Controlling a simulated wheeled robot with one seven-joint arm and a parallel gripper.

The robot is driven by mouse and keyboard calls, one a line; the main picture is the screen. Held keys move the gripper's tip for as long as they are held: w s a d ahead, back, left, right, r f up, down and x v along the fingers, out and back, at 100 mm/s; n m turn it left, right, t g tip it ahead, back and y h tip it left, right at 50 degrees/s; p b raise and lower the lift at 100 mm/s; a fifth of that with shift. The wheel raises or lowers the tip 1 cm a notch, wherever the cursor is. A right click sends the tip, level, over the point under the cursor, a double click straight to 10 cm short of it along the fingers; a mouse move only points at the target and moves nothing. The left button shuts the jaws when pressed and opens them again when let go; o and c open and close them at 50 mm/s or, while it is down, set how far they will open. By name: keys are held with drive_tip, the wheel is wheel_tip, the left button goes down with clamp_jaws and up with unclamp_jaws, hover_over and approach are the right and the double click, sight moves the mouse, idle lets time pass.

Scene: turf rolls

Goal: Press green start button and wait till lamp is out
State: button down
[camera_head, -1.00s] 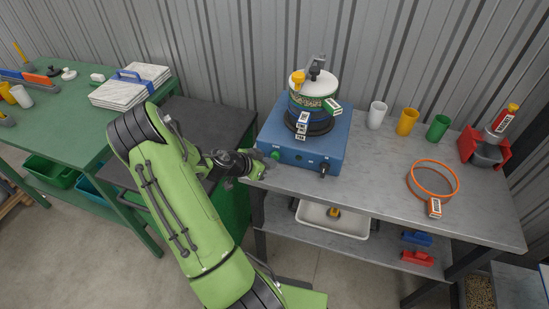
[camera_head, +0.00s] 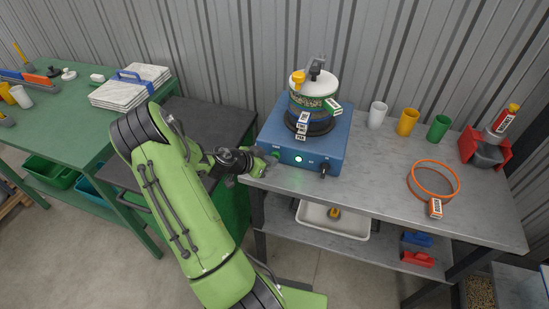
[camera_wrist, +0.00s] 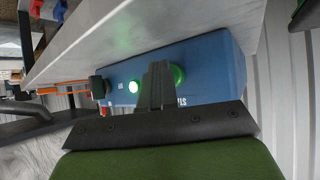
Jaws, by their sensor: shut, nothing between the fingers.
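The blue machine (camera_head: 325,150) stands on the grey bench, with a sieve-like stack and clear-topped lid on it. Its front carries a green start button (camera_head: 276,154) at the left, a lamp (camera_head: 298,159) glowing bright whitish green, and a black knob (camera_head: 323,170) at the right. My gripper (camera_head: 264,163) is shut and empty, just in front of the button. In the wrist view the closed fingers (camera_wrist: 158,82) partly cover the green button (camera_wrist: 179,75); I cannot tell whether they touch it. The lit lamp (camera_wrist: 133,87) shows beside them.
White, yellow and green cups (camera_head: 407,122), an orange ring sieve (camera_head: 434,180) and a red holder (camera_head: 484,148) stand on the bench to the right. A white tray (camera_head: 318,226) lies on the shelf below. A green table (camera_head: 60,115) is at the left.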

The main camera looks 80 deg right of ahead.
idle(0.4)
drive_tip(key=shift+a+b, duration=0.55)
drive_tip(key=shift+a, duration=0.3)
drive_tip(key=shift+w+a+b, duration=0.15)
drive_tip(key=shift+a+b, duration=0.45)
drive_tip(key=shift+a, duration=0.7)
drive_tip(key=shift+w+a+b, duration=0.1)
drive_tip(key=shift+a+b, duration=0.5)
drive_tip(key=shift+a, duration=0.65)
